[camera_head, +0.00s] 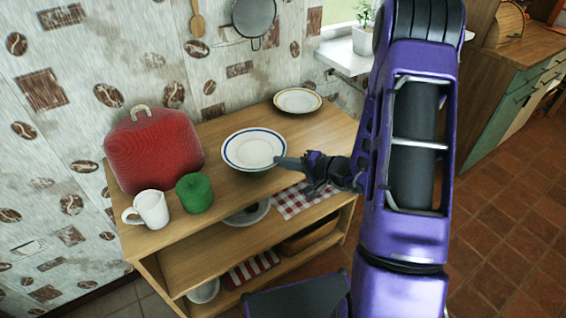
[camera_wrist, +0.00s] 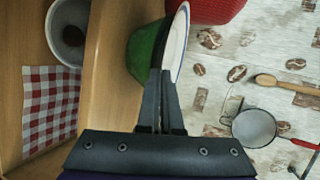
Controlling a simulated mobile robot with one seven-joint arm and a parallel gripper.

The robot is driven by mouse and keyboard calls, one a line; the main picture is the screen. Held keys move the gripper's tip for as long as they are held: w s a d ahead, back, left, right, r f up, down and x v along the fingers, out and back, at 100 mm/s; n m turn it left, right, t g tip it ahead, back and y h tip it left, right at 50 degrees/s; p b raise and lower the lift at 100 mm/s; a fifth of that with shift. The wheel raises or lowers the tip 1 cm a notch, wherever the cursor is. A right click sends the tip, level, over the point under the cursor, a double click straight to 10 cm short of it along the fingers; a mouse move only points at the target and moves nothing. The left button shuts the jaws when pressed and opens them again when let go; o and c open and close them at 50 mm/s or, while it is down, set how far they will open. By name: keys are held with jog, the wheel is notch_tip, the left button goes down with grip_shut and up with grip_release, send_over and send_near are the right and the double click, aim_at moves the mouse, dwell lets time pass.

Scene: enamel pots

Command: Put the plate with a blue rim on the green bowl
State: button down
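The white plate with a blue rim (camera_head: 254,149) lies about level over the green bowl (camera_head: 262,173) on the wooden shelf top. Most of the bowl is hidden under the plate in the head view. In the wrist view the plate (camera_wrist: 181,38) shows edge-on against the mouth of the bowl (camera_wrist: 145,52); it looks to be touching, though a small gap cannot be ruled out. My gripper (camera_head: 279,162) is at the plate's right edge. In the wrist view its fingers (camera_wrist: 163,82) are close together on the plate's rim.
A red toaster cover (camera_head: 153,150), a white mug (camera_head: 151,209) and a green cup (camera_head: 195,193) stand at the left. A yellow-rimmed plate (camera_head: 298,100) lies at the back right. A checkered cloth (camera_head: 300,201) and a bowl (camera_head: 246,213) are on the shelf below.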

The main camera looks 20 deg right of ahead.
jog(key=shift+f+b, duration=0.3)
jog(key=shift+b, duration=0.05)
jog(key=c, duration=1.1)
grip_release()
jog(key=shift+r, duration=0.15)
jog(key=shift+r+p, duration=0.45)
jog(key=shift+p, duration=0.4)
jog(key=v, duration=1.2)
jog(key=shift+d+r, duration=0.1)
